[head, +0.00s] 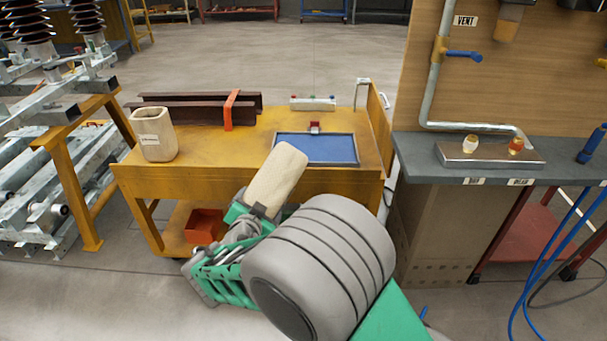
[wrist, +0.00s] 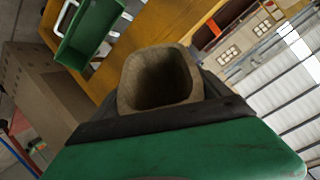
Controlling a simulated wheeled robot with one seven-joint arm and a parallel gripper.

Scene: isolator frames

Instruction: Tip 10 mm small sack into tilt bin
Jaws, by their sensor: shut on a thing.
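My gripper (head: 258,210) is shut on a beige sack (head: 276,176), which it holds up in front of the yellow bench, leaning to the right. In the wrist view the held sack (wrist: 160,70) shows its open mouth, with a dark inside; its contents cannot be made out. No label shows on it. A second beige sack (head: 154,138) stands upright on the bench's left end, with a label too small to read. A green open bin (wrist: 90,32) shows at upper left in the wrist view, apart from the sack; I cannot tell if it is the tilt bin.
The yellow bench (head: 215,160) also bears a blue-topped tray (head: 325,150), brown beams (head: 180,108) with an orange strap, and a small button box (head: 312,104). An orange bin (head: 205,226) sits on its lower shelf. A grey counter (head: 420,148) stands to the right.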

